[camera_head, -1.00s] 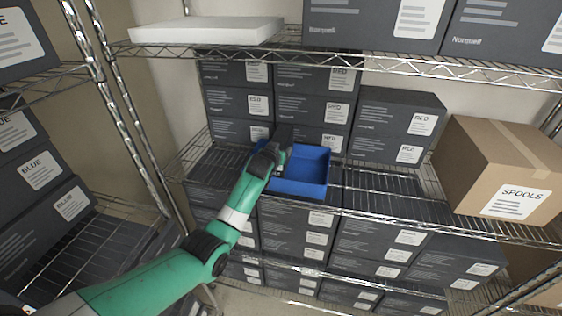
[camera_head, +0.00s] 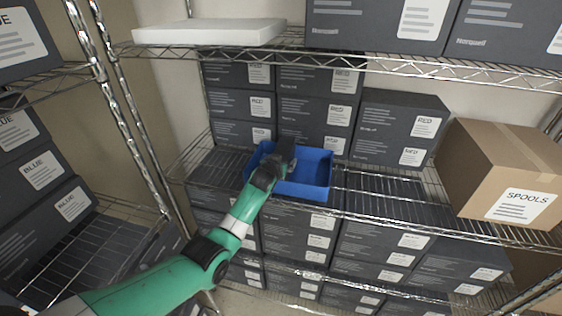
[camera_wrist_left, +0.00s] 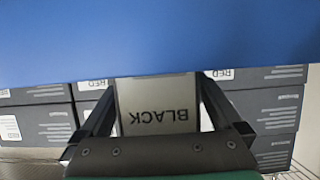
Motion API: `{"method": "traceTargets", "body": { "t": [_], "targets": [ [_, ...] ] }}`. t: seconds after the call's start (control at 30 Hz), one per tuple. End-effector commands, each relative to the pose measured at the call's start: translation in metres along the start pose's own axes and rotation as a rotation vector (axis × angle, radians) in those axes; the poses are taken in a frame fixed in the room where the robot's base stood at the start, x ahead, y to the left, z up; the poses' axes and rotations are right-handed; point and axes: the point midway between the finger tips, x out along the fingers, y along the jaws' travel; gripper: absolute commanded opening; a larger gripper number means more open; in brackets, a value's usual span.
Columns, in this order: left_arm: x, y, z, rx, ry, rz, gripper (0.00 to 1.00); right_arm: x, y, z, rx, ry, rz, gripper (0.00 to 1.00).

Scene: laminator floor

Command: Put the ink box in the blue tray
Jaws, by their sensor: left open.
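The blue tray (camera_head: 312,176) sits on the middle shelf in the head view, and its blue surface (camera_wrist_left: 160,35) fills the top of the left wrist view. My left gripper (camera_head: 281,163) is at the tray's left part, over or inside it. It is open. The ink box (camera_wrist_left: 157,106), grey with an upside-down BLACK label, shows between its fingers in the left wrist view; whether they touch it is unclear. In the head view a dark shape at the gripper's tip may be the box. My gripper hides part of the tray. My right gripper is not in view.
Stacked dark RED boxes (camera_head: 398,128) stand behind the tray. A cardboard SPOOLS box (camera_head: 505,170) is at the right. Bare wire shelf (camera_head: 375,185) lies right of the tray. The upper shelf (camera_head: 365,62) runs above. BLUE boxes (camera_head: 40,170) fill the left rack.

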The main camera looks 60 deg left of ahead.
Motion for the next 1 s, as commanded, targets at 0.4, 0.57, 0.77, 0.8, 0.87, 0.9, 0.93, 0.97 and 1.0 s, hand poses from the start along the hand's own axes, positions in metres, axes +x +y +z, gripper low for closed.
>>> {"method": "traceTargets", "body": {
  "t": [0.4,0.57,0.77,0.8,0.87,0.9,0.93,0.97,1.0],
  "targets": [
    [-0.045,0.001,-0.003,0.001,0.002,0.001,1.0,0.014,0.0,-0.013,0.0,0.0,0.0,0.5],
    [-0.081,0.001,-0.007,0.001,0.0,0.002,1.0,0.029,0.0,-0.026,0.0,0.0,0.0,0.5],
    [-0.113,0.0,-0.006,0.001,-0.003,0.0,1.0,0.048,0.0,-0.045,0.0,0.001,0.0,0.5],
    [-0.117,0.0,-0.006,0.001,-0.001,0.001,1.0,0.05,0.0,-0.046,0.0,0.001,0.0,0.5],
    [-0.12,0.0,-0.004,0.001,-0.001,0.0,1.0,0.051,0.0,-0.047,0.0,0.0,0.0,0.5],
    [-0.121,0.0,-0.003,0.001,-0.001,0.0,1.0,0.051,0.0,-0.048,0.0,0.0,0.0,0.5],
    [-0.121,0.0,-0.002,0.001,-0.001,0.0,1.0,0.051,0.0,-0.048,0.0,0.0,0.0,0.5],
    [-0.121,0.0,-0.002,0.0,0.0,0.0,1.0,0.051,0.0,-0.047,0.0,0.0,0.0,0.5],
    [-0.121,0.0,-0.002,0.0,0.0,0.0,1.0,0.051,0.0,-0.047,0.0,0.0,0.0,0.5]
  ]
}}
